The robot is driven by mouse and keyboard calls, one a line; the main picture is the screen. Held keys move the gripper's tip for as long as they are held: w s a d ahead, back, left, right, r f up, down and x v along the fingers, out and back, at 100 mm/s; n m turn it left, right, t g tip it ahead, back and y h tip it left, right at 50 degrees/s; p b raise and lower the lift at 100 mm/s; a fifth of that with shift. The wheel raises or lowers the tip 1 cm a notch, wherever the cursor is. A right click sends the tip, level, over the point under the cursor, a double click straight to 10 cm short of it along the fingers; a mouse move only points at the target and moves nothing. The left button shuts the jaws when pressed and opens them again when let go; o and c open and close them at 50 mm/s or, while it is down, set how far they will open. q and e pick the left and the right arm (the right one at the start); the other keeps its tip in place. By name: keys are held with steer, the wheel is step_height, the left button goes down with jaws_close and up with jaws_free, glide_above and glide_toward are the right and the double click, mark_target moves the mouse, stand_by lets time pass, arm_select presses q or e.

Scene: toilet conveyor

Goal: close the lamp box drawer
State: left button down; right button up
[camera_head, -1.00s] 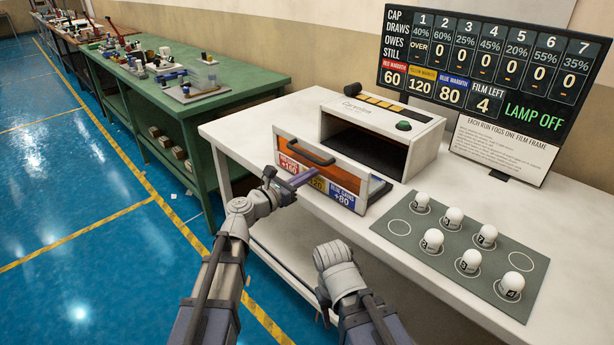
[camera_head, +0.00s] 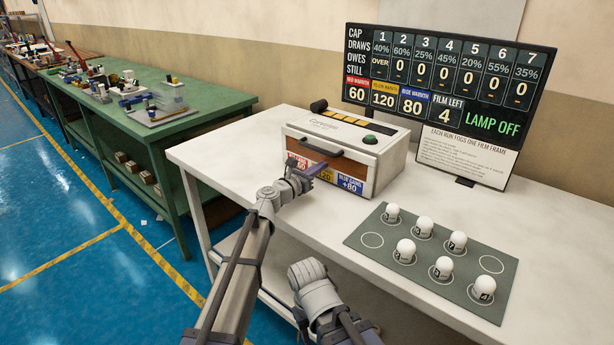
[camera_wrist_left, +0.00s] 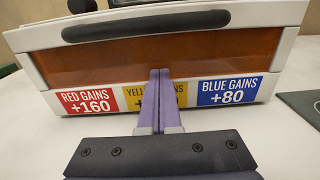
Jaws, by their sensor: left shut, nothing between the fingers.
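The white lamp box (camera_head: 385,160) stands on the white table with its drawer (camera_head: 345,166) pushed in, the front looking about flush with the box. The drawer front has an orange-brown panel, a dark bar handle (camera_head: 320,150) and red, yellow and blue gain labels. My left gripper (camera_head: 318,170) is shut and empty in front of the drawer. In the left wrist view its purple fingers (camera_wrist_left: 160,88) point at the middle of the drawer front (camera_wrist_left: 215,62), below the handle, over the yellow label. They look against the panel, but contact is unclear. My right gripper's fingers are not visible.
A grey mat (camera_head: 385,255) with several white bulbs lies on the table (camera_head: 230,150) to the right. A dark display board (camera_head: 445,85) reading LAMP OFF stands behind. A green bench (camera_head: 170,125) with clutter is at the left, beyond a gap.

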arm_select(q)
steer(key=shift+w+d, duration=0.45)
steer(key=shift+w, duration=0.05)
steer(key=shift+s, duration=0.1)
steer(key=shift+a, duration=0.1)
steer(key=v, duration=1.4)
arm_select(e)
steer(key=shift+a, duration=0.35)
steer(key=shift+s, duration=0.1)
